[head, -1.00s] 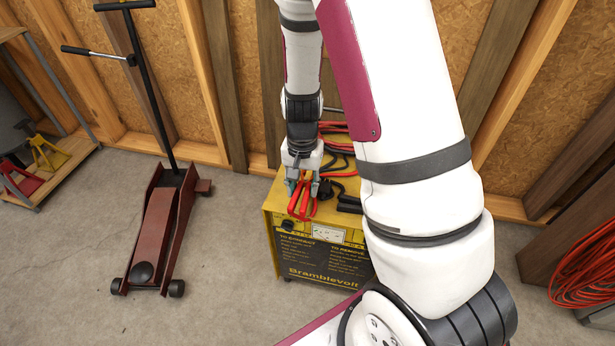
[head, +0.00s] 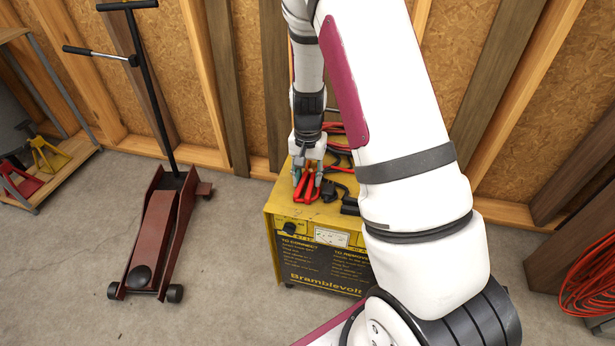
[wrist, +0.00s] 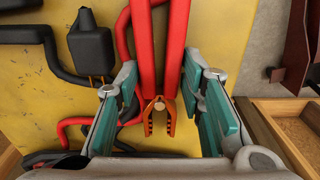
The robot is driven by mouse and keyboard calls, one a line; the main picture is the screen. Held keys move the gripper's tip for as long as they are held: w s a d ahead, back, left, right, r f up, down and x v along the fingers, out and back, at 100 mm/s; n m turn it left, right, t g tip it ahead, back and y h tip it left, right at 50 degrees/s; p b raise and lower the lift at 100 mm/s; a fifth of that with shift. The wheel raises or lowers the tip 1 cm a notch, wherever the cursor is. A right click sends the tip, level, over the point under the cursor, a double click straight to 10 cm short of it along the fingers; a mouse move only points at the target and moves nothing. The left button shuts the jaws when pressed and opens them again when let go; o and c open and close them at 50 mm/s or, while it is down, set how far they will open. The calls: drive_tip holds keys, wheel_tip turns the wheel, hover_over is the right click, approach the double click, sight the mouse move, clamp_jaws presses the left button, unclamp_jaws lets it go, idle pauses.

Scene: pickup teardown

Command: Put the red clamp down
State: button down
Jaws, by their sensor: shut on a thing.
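The red clamp (head: 305,191) is at my gripper (head: 309,172), over the top of the yellow Bramblevolt charger (head: 283,207). In the wrist view the red clamp (wrist: 145,50) lies between the teal-padded fingers of my gripper (wrist: 163,112), its long red handles pointing away and its copper-coloured jaws towards the wrist. My gripper is shut on the clamp, though the pad contact is hard to see. The clamp looks on or very close to the charger's top; I cannot tell whether it touches.
A black clamp (head: 328,191) and black handle parts lie beside it on the charger, with red and black cables (head: 334,128) behind. A dark red floor jack (head: 165,230) stands left. A stud wall is close behind. Open floor lies between jack and charger.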

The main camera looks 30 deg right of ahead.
drive_tip(key=shift+f, duration=0.15)
drive_tip(key=c, duration=1.3)
unclamp_jaws()
drive_tip(key=shift+c, duration=0.2)
